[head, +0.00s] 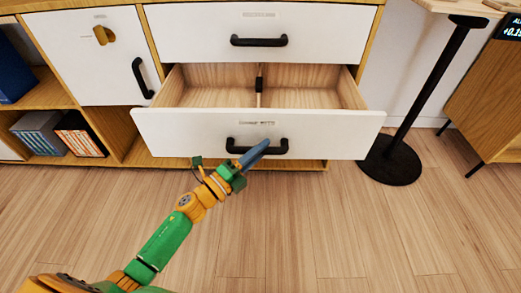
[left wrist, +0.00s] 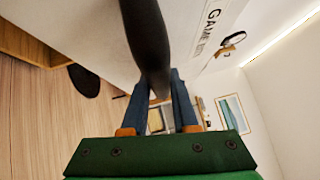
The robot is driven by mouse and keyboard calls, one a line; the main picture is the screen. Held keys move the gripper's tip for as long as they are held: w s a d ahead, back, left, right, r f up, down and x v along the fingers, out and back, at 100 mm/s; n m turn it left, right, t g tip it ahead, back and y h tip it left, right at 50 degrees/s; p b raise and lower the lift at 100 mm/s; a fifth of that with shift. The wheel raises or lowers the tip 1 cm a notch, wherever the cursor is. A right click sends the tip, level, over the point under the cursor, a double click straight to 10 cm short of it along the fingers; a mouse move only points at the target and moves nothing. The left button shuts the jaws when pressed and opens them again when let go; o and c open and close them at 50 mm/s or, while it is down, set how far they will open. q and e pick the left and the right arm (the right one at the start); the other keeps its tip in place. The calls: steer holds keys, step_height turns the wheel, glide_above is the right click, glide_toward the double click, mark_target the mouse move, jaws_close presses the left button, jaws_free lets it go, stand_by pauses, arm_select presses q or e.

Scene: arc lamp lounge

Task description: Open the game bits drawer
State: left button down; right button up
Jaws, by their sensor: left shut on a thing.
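The game bits drawer (head: 190,133) is the lower white drawer in the head view, and it is pulled well out from the cabinet. Its inside is bare wood with a divider, and it looks empty. Its black bar handle (head: 272,149) is on the front panel. A label starting "GAME" (left wrist: 209,30) shows on the drawer front there. My right gripper is not in view.
A closed white drawer (head: 205,32) sits above the open one. A white door (head: 85,60) and shelves with books (head: 78,135) are at the left. A black round stand base (head: 391,160) stands on the floor just right of the drawer. The wooden floor (head: 330,230) in front is clear.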

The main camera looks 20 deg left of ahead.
arm_select(q)
steer(key=c, duration=0.7)
jaws_free()
steer(key=shift+s+a, duration=0.15)
steer(key=v, duration=0.6)
steer(key=shift+s+a+f+p, duration=0.1)
steer(key=shift+s+f+p, duration=0.05)
steer(key=shift+s+p, duration=0.2)
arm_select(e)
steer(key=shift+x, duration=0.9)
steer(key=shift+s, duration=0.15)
